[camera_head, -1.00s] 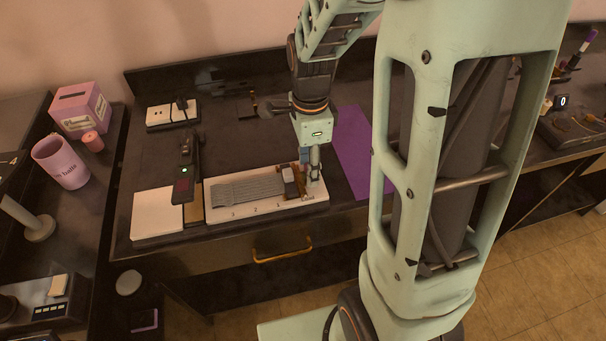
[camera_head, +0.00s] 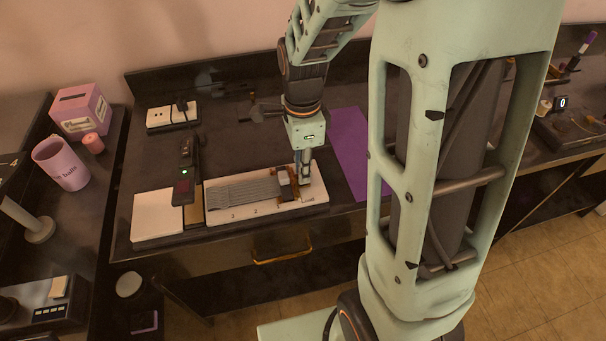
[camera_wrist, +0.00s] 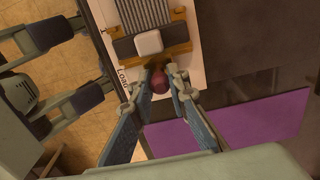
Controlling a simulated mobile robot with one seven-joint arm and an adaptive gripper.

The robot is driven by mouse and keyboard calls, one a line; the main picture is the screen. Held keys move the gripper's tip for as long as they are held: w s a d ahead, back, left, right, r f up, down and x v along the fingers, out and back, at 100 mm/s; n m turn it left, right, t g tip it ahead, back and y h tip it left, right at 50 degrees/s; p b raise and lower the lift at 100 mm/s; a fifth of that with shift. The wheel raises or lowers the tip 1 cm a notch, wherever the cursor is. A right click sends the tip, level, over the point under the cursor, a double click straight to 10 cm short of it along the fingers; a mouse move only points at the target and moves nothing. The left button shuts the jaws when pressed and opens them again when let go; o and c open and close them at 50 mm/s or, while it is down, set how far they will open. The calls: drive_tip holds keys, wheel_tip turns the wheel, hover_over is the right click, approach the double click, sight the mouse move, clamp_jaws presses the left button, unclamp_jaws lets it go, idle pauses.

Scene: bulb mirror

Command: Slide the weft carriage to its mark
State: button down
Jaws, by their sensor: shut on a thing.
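The weft carriage (camera_head: 284,183) sits on a white numbered board (camera_head: 318,206), near its right end, beside grey ribbed strips (camera_head: 240,191). In the wrist view the carriage (camera_wrist: 124,47) shows wooden bars, a dark band and a white block (camera_wrist: 148,43). A dark red knob (camera_wrist: 159,84) sticks out from its near side. My gripper (camera_wrist: 160,76) is shut on the knob, one fingertip on each side. In the head view my gripper (camera_head: 303,182) points down at the carriage's right side. The board shows "3", "2" and "Load"; my gripper partly hides other markings.
A dark device with a green light (camera_head: 184,180) stands left of the strips, by a white pad (camera_head: 157,214). A purple mat (camera_head: 352,150) lies right of the board. A power strip (camera_head: 172,116) lies behind. A yellow drawer handle (camera_head: 282,255) is in front.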

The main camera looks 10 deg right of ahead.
sight(279, 175)
drive_tip(key=shift+a, duration=2.7)
drive_tip(key=c, duration=1.7)
unclamp_jaws()
drive_tip(key=shift+o, duration=0.4)
wheel_tip(279, 175, up, 7)
drive_tip(key=p, duration=0.6)
